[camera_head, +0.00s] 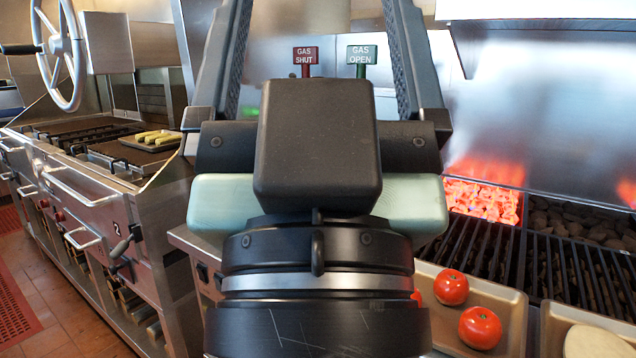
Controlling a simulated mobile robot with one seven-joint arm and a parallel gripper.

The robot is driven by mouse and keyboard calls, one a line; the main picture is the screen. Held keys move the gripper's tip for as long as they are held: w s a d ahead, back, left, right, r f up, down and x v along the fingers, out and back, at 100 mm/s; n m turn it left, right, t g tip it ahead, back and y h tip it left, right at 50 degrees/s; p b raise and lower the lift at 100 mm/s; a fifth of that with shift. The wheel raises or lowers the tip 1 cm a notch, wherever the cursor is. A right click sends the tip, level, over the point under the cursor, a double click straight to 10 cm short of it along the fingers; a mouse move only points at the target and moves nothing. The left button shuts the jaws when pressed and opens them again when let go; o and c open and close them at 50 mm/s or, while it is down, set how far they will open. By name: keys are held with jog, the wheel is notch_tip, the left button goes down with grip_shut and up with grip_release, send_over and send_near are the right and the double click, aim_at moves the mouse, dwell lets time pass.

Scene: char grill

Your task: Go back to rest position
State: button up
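My gripper (320,8) fills the middle of the head view, its dark body low and its two long fingers reaching up past the top edge. The fingers stand wide apart, so it is open. I see nothing held between them, but the fingertips are cut off by the frame. Between the fingers I see the back wall with a red GAS SHUT sign (305,55) and a green GAS OPEN sign (361,54). My wrist hides much of the counter behind it.
At right is a grill grate (480,242) with glowing coals (484,197) behind it. At left stand a stove (95,185) with yellow-green food on top and a handwheel (76,50). Floor shows at lower left.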

notch_tip(320, 180, up, 20)
jog(key=p, duration=1.8)
